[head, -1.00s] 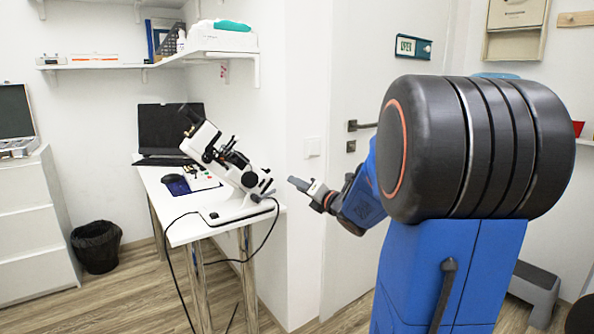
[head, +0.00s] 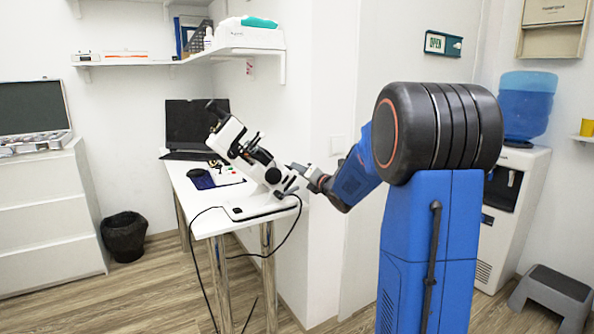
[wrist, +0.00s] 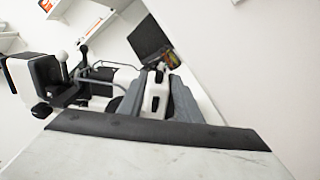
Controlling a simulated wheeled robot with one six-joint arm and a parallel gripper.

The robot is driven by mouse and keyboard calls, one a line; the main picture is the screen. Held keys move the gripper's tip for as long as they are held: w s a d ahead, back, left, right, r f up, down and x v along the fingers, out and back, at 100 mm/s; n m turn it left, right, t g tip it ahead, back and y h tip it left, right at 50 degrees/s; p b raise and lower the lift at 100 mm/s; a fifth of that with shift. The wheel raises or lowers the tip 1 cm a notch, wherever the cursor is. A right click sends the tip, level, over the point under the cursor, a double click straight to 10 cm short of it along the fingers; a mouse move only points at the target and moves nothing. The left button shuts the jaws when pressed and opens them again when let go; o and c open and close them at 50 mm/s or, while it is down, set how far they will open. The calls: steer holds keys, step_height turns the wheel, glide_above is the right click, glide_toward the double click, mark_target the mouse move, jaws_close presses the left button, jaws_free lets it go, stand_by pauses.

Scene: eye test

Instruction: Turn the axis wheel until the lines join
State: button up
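A white and black eyepiece instrument (head: 240,155) stands tilted on its base on a small white table in the head view. Its black parts and white-tipped levers (wrist: 62,58) show at the left of the wrist view. I cannot single out the axis wheel among these dark parts. My gripper (head: 291,167) is at the right, lower end of the instrument, close to it; I cannot tell if it touches. In the wrist view its grey fingers (wrist: 158,92) flank a white slotted piece, and I cannot tell their opening. The instrument's lines are not in view.
The white table (head: 206,218) has a dark blue pad (head: 201,180) and a laptop (head: 198,122) at its back. A black cable hangs off its front. A shelf (head: 180,61) is above. A wall is close behind my gripper. A water cooler (head: 510,200) and grey step stool (head: 552,292) stand right.

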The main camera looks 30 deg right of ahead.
steer(key=shift+w, duration=1.35)
jaws_close()
steer(key=shift+a, duration=0.1)
steer(key=shift+f, duration=0.1)
steer(key=shift+s+a+f+m+t+h, duration=0.15)
steer(key=shift+s+m+t+h, duration=0.15)
steer(key=shift+h, duration=0.2)
